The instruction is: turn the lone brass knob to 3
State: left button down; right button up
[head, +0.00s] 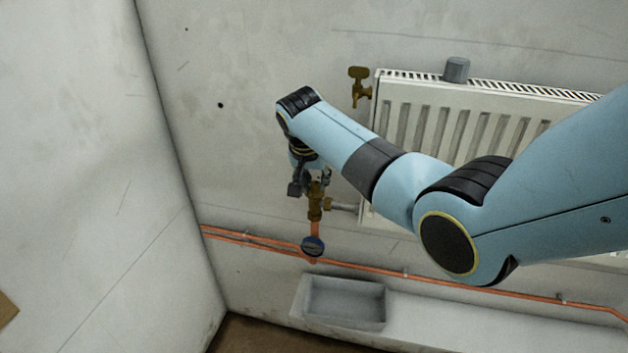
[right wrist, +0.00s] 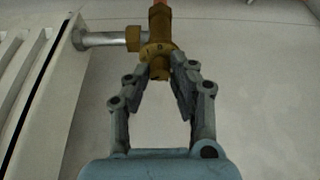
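The brass valve (head: 315,205) sits at the lower left of the radiator, joined to it by a short silver pipe. In the right wrist view its brass body and ringed collar (right wrist: 158,50) show at the top centre, with a small dark mark on the collar that I cannot read surely. A brass stub (right wrist: 160,73) points down from the collar. My right gripper (right wrist: 161,68) is open, with its fingertips on either side of the stub; I cannot tell whether they touch it. In the head view this gripper (head: 312,180) is partly hidden by my arm. My left gripper is not in view.
A white radiator (head: 430,120) fills the right, partly behind my right arm. A brass tap (head: 359,87) is at its upper left, a grey cylinder (head: 455,70) on its top. A blue-black round piece (head: 313,246) sits on the copper pipe (head: 440,280), above a grey tray (head: 345,303).

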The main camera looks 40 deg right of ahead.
grip_shut()
jog(key=n+p, duration=0.2)
jog(key=p, duration=0.1)
jog(key=shift+s+d+r+t+y, duration=0.1)
jog(key=shift+r+t+y, duration=0.15)
jog(key=shift+t+y, duration=0.05)
jog(key=shift+f+n+p, duration=0.1)
jog(key=shift+n+p, duration=0.2)
jog(key=shift+n, duration=0.2)
jog(key=shift+f, duration=0.15)
jog(key=o, duration=0.7)
grip_release()
